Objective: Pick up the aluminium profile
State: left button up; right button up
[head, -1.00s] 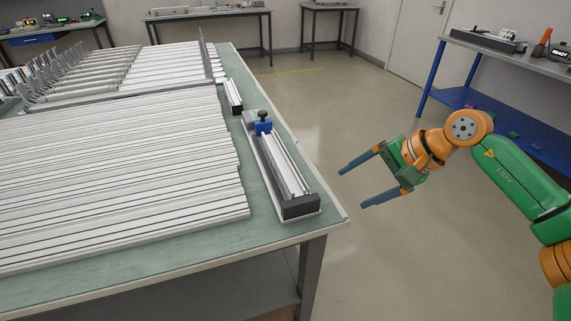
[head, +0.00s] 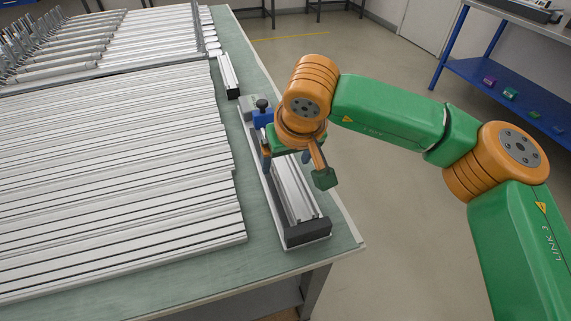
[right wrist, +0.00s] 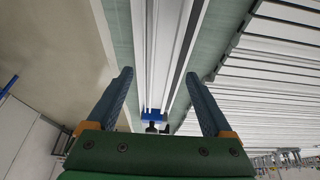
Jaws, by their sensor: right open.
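The aluminium profile (head: 295,198) is a long silver bar lying in a fixture on the right side of the table. The fixture has a dark end block (head: 307,233) at its near end and a blue clamp with a black knob (head: 263,116) at its far end. My right gripper (head: 286,158) is above the fixture, pointing down, open and empty. In the right wrist view the profile (right wrist: 157,50) runs between the two blue fingers of the gripper (right wrist: 158,78), with the blue clamp beyond. Contact cannot be told. My left gripper is not in view.
Many long silver profiles (head: 110,180) lie side by side on the green tabletop (head: 200,267) left of the fixture. A short dark-ended piece (head: 229,76) lies behind it. A blue-shelved bench (head: 500,85) stands at the right. The floor between is clear.

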aim_at(286, 165)
jog(key=x, duration=0.3)
jog(key=shift+w+f, duration=0.1)
jog(key=shift+w, duration=0.15)
jog(key=shift+s, duration=0.15)
jog(key=c, duration=0.5)
grip_shut()
